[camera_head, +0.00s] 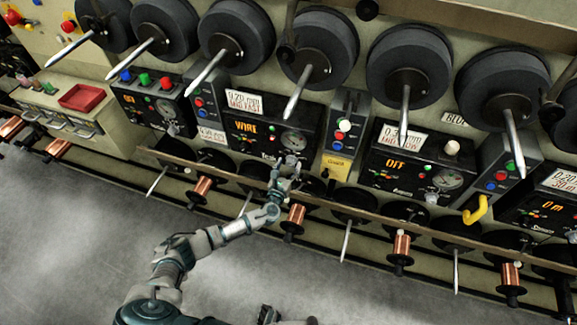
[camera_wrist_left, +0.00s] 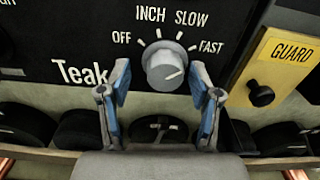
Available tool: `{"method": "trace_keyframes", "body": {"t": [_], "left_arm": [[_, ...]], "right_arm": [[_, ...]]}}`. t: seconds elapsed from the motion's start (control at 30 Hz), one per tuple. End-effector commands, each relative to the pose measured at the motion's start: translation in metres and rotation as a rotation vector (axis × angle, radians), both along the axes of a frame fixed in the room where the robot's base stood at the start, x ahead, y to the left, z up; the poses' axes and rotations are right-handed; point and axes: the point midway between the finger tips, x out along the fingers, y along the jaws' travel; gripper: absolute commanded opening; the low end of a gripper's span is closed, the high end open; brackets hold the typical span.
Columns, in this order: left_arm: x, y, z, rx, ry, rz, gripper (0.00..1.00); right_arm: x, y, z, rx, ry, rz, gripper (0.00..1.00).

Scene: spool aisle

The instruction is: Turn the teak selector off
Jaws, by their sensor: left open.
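The teak selector is a round grey knob (camera_wrist_left: 167,66) on a black panel marked Teak, with OFF, INCH, SLOW and FAST around it. A pale line on its face points to the right, on the FAST side. In the head view the panel (camera_head: 262,128) shows WIRE in orange, and my left gripper (camera_head: 287,165) is at its lower edge. In the left wrist view my left gripper (camera_wrist_left: 161,72) is open, its blue-padded fingers on either side of the knob's lower part, not visibly touching it. Dark parts at the head view's bottom edge (camera_head: 268,314) may be my right gripper.
A yellow GUARD plate (camera_wrist_left: 280,62) with a black knob is right of the selector. A rail (camera_head: 372,212) and copper spools (camera_head: 297,214) run below the panels. Large grey spools with pointed spindles (camera_head: 297,92) jut out above. A similar OFF panel (camera_head: 408,166) is to the right.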

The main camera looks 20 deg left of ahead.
Motion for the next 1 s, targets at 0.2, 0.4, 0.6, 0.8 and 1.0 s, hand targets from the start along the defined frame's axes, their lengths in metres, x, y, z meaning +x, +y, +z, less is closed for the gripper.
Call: {"method": "trace_keyframes", "body": {"t": [0.2,0.4,0.6,0.8,1.0], "left_arm": [[0.0,-0.001,0.0,0.001,0.0,0.0,0.16],[0.0,-0.001,0.0,-0.002,-0.001,-0.001,0.04],[0.0,-0.001,-0.001,-0.041,0.001,-0.002,0.04],[-0.001,-0.001,-0.003,-0.148,0.005,0.0,0.04],[-0.001,-0.001,-0.003,-0.321,0.01,0.001,0.04]], "right_arm": [[0.0,0.0,0.0,-0.001,0.0,0.0,0.4],[0.0,-0.002,-0.001,-0.003,0.001,0.001,0.4],[0.0,-0.001,-0.001,-0.004,0.007,0.001,0.4],[0.018,0.004,0.019,0.003,-0.016,-0.003,0.4],[0.032,0.005,0.043,0.005,-0.026,-0.006,0.4]]}}
